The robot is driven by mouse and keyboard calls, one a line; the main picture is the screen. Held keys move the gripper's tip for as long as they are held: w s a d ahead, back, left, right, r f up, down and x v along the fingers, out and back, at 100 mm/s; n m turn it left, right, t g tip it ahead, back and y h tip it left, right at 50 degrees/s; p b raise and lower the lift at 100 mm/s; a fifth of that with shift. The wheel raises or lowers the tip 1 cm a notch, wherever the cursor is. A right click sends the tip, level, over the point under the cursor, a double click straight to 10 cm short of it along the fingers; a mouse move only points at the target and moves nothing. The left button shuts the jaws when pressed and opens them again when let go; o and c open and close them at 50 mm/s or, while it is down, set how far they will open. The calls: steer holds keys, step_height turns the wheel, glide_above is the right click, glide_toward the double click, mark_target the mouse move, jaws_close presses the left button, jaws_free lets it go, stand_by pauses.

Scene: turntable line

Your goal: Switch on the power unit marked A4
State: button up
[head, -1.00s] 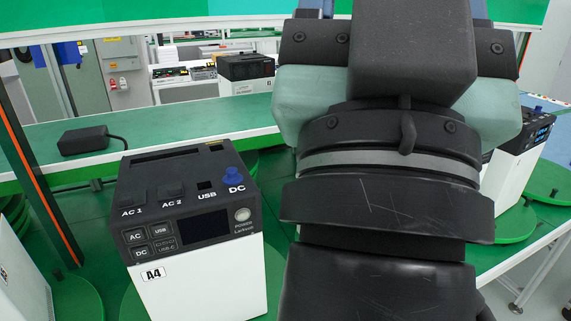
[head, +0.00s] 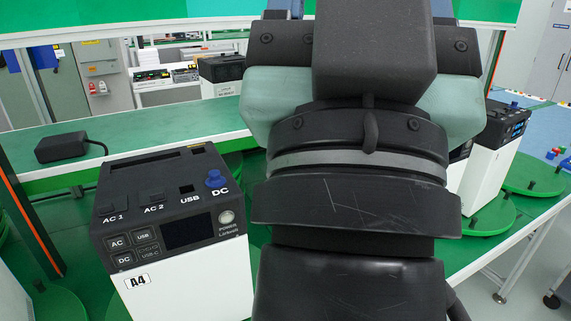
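The power unit marked A4 (head: 180,240) stands upright at the lower left of the head view, black on top and white below. Its front panel has a dark screen (head: 187,231), AC, USB and DC buttons (head: 124,260) and a round pale power button (head: 227,217). A blue knob (head: 215,179) sits on its top at the DC mark. My gripper's fingers do not show.
Other power units stand on green discs at the right, one with a lit screen (head: 518,129). A black adapter (head: 62,148) with a cable lies on the green shelf behind A4. A dark post (head: 30,210) with an orange stripe rises at the left.

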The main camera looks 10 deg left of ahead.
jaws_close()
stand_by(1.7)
